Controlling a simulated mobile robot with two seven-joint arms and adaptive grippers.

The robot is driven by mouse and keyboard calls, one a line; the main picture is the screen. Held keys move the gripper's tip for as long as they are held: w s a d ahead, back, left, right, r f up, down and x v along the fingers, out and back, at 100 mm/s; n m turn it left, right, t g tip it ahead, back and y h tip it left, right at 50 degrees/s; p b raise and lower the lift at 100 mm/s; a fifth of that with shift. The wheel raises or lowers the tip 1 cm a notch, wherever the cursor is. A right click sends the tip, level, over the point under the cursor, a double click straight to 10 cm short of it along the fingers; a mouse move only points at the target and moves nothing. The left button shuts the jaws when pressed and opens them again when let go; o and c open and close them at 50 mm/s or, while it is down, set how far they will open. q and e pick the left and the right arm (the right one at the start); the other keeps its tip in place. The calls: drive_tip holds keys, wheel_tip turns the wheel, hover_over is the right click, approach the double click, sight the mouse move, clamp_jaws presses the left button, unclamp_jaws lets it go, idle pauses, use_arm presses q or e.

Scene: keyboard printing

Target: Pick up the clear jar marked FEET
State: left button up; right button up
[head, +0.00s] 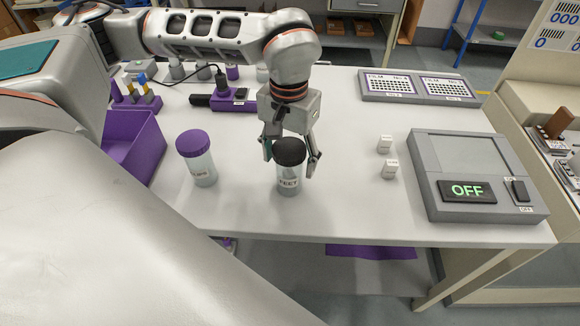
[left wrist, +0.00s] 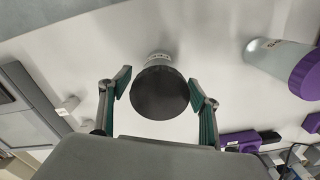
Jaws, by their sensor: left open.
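The clear jar marked FEET (head: 289,184) stands upright near the front of the white table, with a black lid. My left gripper (head: 291,160) is open above and just behind it, with a finger to each side of the black lid. I cannot tell if either finger touches the jar. My right gripper is not in view.
A second clear jar (head: 204,172) with a purple lid stands to the left. Two small white cubes (head: 385,144) lie to the right, before a grey device (head: 475,150) reading OFF. A purple bin (head: 136,147) is at the left. The table's front edge is close to the jars.

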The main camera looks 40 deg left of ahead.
use_arm(q)
wheel_tip(320, 180, down, 2)
drive_tip(key=shift+f, duration=0.1)
drive_tip(key=c, duration=1.2)
